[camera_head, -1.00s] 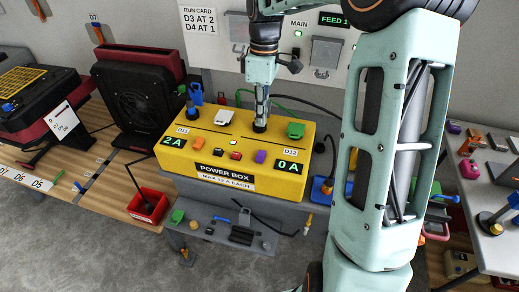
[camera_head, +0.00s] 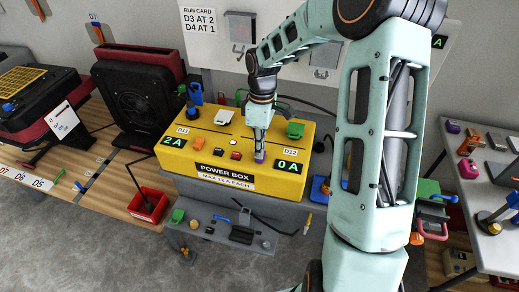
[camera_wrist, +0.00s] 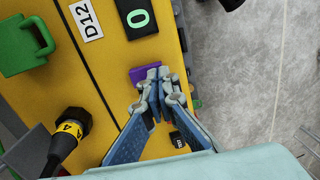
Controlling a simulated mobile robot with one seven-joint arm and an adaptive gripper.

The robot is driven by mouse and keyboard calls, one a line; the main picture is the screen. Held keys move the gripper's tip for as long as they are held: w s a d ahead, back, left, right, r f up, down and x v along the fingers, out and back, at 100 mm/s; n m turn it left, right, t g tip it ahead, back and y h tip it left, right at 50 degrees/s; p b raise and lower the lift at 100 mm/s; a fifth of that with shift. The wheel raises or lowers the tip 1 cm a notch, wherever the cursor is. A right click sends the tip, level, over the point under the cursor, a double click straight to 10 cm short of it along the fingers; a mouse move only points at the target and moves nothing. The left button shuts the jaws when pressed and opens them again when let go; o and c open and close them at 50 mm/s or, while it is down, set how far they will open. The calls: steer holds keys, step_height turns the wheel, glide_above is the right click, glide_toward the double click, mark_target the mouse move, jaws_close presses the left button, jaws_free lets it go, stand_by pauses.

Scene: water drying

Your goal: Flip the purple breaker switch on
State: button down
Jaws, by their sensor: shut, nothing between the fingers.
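The purple breaker switch (camera_head: 259,157) sits on the front part of the yellow power box (camera_head: 185,158), left of the D12 label and the 0 A display (camera_head: 289,166). In the wrist view the purple switch (camera_wrist: 147,72) shows partly behind my fingertips. My gripper (camera_head: 260,146) is shut and empty, pointing down with its tips at the switch; in the wrist view the tips (camera_wrist: 155,74) overlap its lower edge. I cannot tell whether they touch it. The left display (camera_head: 173,141) reads 2 A.
A green clamp-like part (camera_head: 295,130) stands on the box at right; it also shows in the wrist view (camera_wrist: 24,45). A black plug with a yellow band (camera_wrist: 68,136) is near my fingers.

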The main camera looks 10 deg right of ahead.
steer(key=shift+s+f+b, duration=0.15)
steer(key=shift+f+b, duration=0.15)
steer(key=shift+f, duration=0.1)
steer(key=shift+a, duration=0.1)
steer(key=shift+w+d+r+p, duration=0.25)
steer(key=shift+w+d+p, duration=0.15)
steer(key=shift+w, duration=0.3)
steer(key=shift+a+r+p, duration=0.1)
steer(key=shift+r+p, duration=0.25)
steer(key=shift+r, duration=0.1)
step_height(320, 180, up, 13)
steer(key=s+p, duration=0.1)
steer(key=shift+s+a, duration=0.3)
